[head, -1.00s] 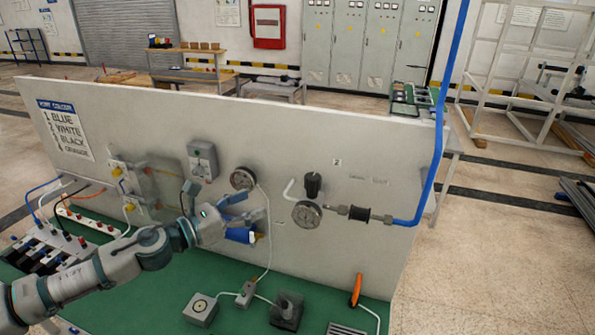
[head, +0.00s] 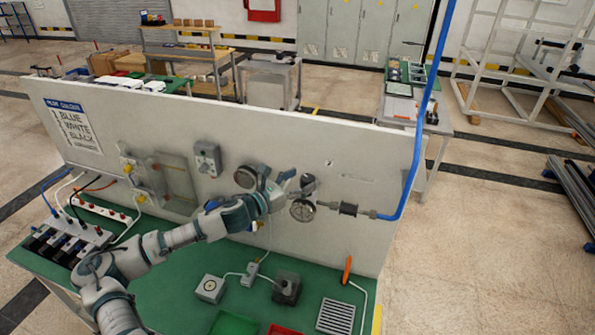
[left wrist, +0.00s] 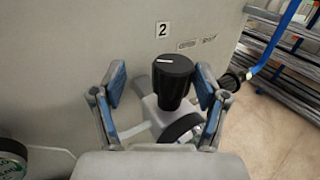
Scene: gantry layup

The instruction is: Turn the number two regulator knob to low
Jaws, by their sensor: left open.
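The number two regulator knob (left wrist: 173,80) is black with a white line on top, and stands below a "2" label (left wrist: 163,30) on the panel in the left wrist view. My left gripper (left wrist: 160,88) is open, with one blue-padded finger on each side of the knob and gaps visible between. In the head view my left gripper (head: 289,184) is at the regulator and mostly hides the knob. The round gauge (head: 302,210) shows just below the gripper. The small markings beside the "2" are too blurred to read. My right gripper is not in view.
The white panel (head: 330,255) stands on a green bench (head: 165,275). A blue hose (head: 418,150) rises right of the regulator. Another round gauge (head: 246,177) is just left of the gripper. Boxes, a grille and an orange-handled item lie low on the bench.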

